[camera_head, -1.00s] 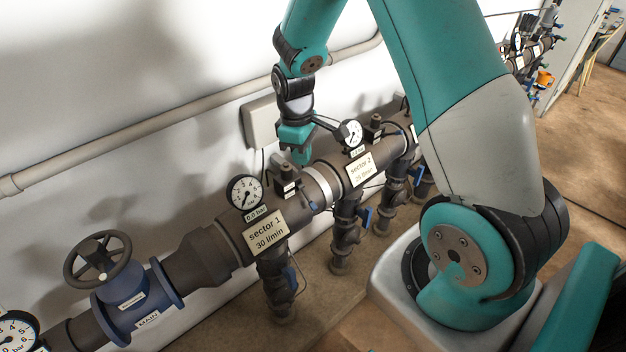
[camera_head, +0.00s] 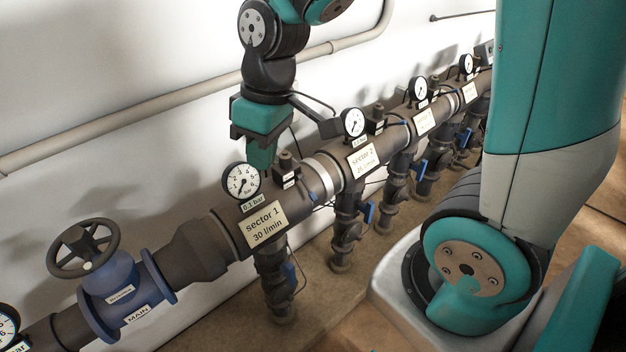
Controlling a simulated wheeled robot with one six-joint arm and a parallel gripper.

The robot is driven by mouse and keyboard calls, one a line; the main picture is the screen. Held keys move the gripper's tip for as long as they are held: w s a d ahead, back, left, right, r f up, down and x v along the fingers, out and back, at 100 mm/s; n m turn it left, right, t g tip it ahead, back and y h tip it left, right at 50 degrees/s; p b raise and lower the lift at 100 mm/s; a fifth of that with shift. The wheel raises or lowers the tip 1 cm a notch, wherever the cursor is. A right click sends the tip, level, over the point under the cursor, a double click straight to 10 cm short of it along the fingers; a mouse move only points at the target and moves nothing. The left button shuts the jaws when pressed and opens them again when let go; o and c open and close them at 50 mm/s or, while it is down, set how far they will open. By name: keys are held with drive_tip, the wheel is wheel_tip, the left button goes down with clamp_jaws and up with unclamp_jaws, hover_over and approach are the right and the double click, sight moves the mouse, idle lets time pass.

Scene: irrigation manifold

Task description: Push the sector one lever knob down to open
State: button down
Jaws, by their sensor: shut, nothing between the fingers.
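A small dark box-shaped unit (camera_head: 287,167) stands on the pipe just right of the gauge. A blue lever (camera_head: 291,275) shows on the right side of the sector 1 down pipe (camera_head: 273,280). I cannot make out a knob on it clearly. My gripper (camera_head: 262,160) is shut and empty, pointing down above the pipe between the gauge and the dark unit. Whether it touches either is not clear.
The blue main valve (camera_head: 122,290) with a dark handwheel (camera_head: 84,248) is at the left. The sector 2 label (camera_head: 362,160) and more gauges and down pipes continue to the right. A beige conduit (camera_head: 180,118) runs along the white wall behind.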

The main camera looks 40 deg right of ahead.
drive_tip(key=shift+y, duration=0.4)
drive_tip(key=s+a, duration=0.1)
drive_tip(key=s+a+r, duration=0.1)
drive_tip(key=s, duration=0.1)
drive_tip(key=s+a+b, duration=0.1)
drive_tip(key=shift+s+r, duration=0.2)
drive_tip(key=shift+s, duration=0.15)
drive_tip(key=s+a+r+y, duration=0.1)
drive_tip(key=s+a+r, duration=0.1)
drive_tip(key=s, duration=0.6)
drive_tip(key=shift+a+r+n, duration=0.3)
drive_tip(key=shift+a+r, duration=0.1)
drive_tip(key=shift+a, duration=0.1)
